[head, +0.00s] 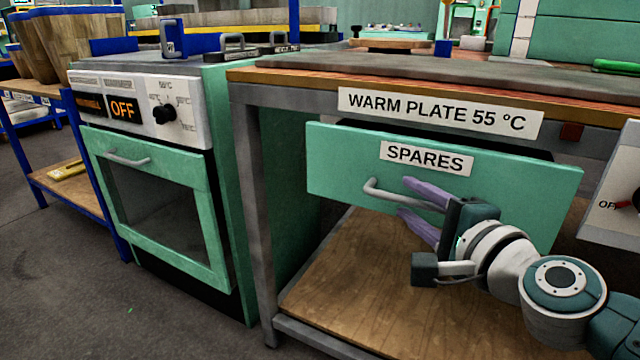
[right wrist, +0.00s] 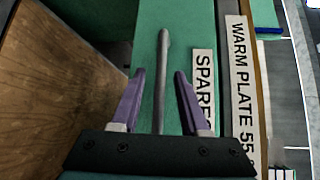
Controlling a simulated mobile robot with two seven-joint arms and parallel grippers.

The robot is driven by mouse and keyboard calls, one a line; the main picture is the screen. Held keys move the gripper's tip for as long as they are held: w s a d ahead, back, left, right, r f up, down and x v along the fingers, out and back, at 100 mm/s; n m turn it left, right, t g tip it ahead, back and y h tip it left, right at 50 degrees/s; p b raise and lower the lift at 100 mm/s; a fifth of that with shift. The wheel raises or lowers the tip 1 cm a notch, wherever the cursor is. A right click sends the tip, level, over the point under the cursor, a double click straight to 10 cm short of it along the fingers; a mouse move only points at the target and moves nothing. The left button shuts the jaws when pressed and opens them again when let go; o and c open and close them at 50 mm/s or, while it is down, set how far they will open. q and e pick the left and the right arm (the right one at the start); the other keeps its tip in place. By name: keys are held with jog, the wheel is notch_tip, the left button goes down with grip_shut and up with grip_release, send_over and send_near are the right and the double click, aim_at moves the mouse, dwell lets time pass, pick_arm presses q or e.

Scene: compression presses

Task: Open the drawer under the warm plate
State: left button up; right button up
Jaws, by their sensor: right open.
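The green drawer (head: 335,163) with a "SPARES" label sits under the bench top marked "WARM PLATE 55 °C" (head: 440,112). It stands a little way out, with a dark gap behind its top edge. Its grey bar handle (head: 385,195) is on the front. My right gripper (head: 408,201) is open at the handle, one purple finger above the bar and one below. In the right wrist view the handle (right wrist: 162,75) runs between the two open fingers (right wrist: 160,95), with space on both sides. My left gripper is not in view.
A green oven (head: 225,150) with its display reading "OFF" stands left of the bench. A wooden shelf (head: 340,300) lies below the drawer. Open floor (head: 70,270) shows at lower left.

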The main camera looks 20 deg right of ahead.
jog(key=shift+c, duration=0.4)
grip_shut()
dwell(0.9)
